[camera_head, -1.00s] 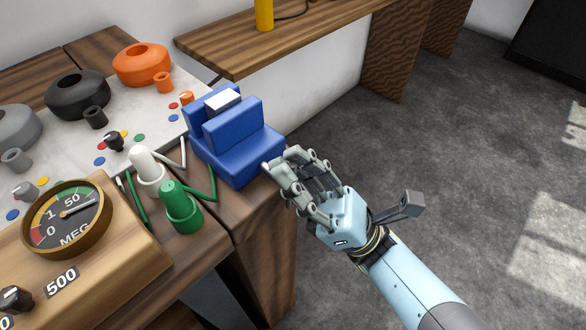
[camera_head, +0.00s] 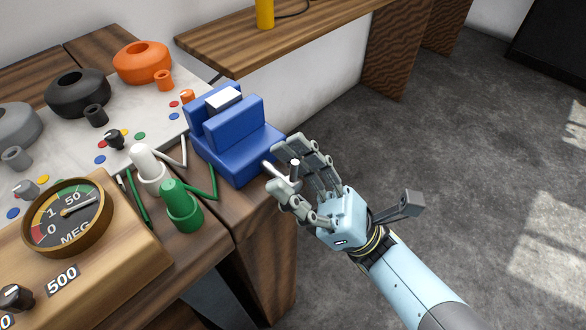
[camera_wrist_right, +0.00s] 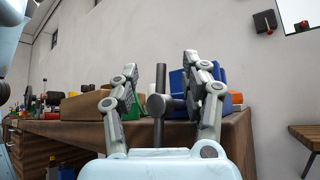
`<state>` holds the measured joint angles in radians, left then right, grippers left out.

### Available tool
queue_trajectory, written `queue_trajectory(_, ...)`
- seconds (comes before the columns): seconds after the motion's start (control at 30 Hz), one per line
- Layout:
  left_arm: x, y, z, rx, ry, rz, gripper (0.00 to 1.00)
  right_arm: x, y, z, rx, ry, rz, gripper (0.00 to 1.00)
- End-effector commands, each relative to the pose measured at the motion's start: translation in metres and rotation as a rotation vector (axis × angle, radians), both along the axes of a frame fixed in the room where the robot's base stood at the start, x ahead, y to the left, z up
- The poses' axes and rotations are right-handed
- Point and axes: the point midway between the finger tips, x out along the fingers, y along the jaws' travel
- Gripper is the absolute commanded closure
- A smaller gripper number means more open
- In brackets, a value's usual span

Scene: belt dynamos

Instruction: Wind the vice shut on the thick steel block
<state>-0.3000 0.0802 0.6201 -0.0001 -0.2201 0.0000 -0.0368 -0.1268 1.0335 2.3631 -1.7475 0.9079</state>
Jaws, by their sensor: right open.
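The blue vice (camera_head: 235,150) sits at the right edge of the wooden bench, and its blue body also shows in the right wrist view (camera_wrist_right: 178,82). The steel block (camera_head: 223,98) stands between its jaws with its pale top showing; I cannot tell whether both jaws touch it. The grey vice handle (camera_head: 294,172) sticks out on the right side, and in the right wrist view its bar (camera_wrist_right: 160,78) is upright. My right gripper (camera_head: 284,165) is open, with a finger on each side of the handle, apparently clear of it. My left gripper is out of view.
Left of the vice stand a green terminal (camera_head: 180,207), a white terminal (camera_head: 147,170) and a MEG meter (camera_head: 68,217). Black and orange rings (camera_head: 142,62) lie behind. A wooden shelf (camera_head: 280,40) runs behind the vice. The floor to the right is clear.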

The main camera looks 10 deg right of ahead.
Motion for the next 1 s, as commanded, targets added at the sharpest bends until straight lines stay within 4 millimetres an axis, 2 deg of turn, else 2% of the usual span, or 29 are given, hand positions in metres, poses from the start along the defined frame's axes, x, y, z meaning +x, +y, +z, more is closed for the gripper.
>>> queue_trajectory(0.33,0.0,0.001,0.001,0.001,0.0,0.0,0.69,0.0,0.0,0.001,-0.007,-0.009,0.0,0.53)
queue_trajectory(0.47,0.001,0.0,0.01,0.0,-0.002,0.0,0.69,0.0,0.001,0.005,-0.082,-0.064,0.001,0.53)
queue_trajectory(0.73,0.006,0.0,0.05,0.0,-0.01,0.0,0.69,-0.007,0.009,0.007,-0.483,-0.355,0.001,0.53)
queue_trajectory(1.0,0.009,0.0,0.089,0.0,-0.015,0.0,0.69,-0.013,0.017,-0.002,-0.904,-0.664,-0.001,0.53)
